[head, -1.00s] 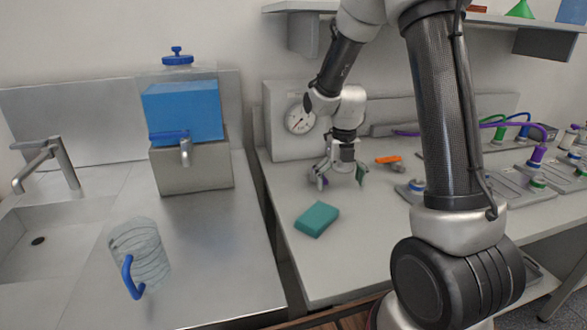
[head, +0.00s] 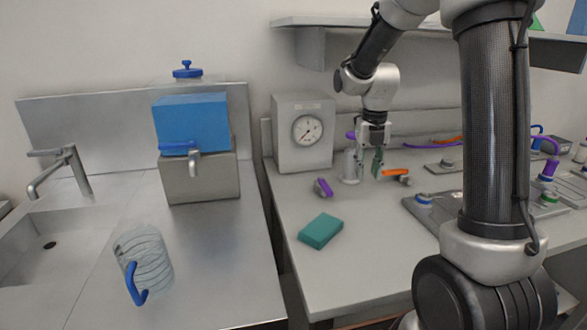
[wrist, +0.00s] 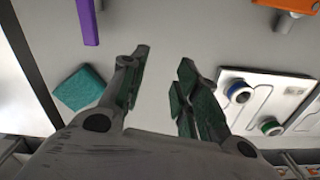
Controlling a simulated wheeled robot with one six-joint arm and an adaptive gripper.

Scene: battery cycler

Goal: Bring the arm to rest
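My gripper (head: 370,165) hangs over the bench at the end of my arm, pointing down. In the wrist view its two green-padded fingers (wrist: 160,88) stand apart with nothing between them, only grey bench top. In the head view it is in front of a pale upright fixture, to the right of the gauge box, and it does not appear to hold anything.
The bench (head: 370,260) holds a teal block (head: 321,231), a purple-handled item (head: 323,187), an orange-handled item (head: 396,173) and a gauge box (head: 302,133). A plate with cell fixtures (head: 430,207) lies right. A shelf (head: 300,24) hangs above.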

